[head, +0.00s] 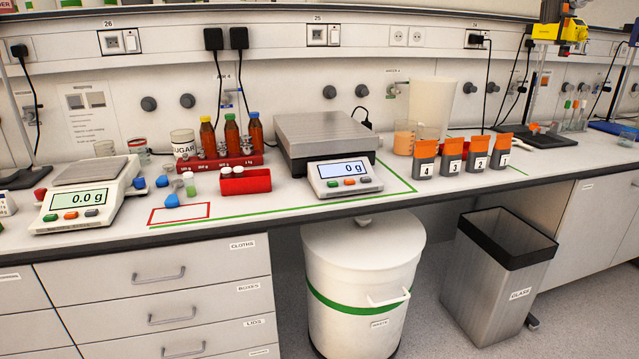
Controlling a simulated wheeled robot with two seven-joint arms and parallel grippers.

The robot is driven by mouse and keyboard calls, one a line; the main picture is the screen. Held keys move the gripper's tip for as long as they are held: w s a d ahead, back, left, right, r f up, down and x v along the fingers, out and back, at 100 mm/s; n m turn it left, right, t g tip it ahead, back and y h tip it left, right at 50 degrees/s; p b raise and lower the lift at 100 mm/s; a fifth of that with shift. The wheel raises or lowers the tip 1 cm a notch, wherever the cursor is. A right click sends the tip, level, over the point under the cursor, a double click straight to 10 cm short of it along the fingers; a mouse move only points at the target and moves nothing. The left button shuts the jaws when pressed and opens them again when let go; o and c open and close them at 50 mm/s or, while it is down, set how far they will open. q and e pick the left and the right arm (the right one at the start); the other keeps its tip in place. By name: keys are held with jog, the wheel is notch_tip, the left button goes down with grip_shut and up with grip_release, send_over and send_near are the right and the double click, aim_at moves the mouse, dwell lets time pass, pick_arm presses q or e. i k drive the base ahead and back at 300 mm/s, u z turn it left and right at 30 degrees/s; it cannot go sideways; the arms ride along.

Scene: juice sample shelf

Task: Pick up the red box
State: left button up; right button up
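A small open red box (246,185) sits on the white bench, between a small weighing scale at the left and a larger scale at the right. Several small items lie in or just behind its left part, too small to tell apart. Right behind it stands a dark red rack (219,163) with weights and three brown bottles. Neither of my grippers shows in the head view.
The small scale (88,194) and the large scale's display (344,179) flank the box. Blue lumps and a green-filled vial (189,184) stand to its left. A waste bin (362,270) stands below the edge.

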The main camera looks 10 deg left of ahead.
aim_at(254, 181)
jog(key=z, duration=0.55)
jog(key=i, duration=1.1)
jog(key=u, duration=1.9)
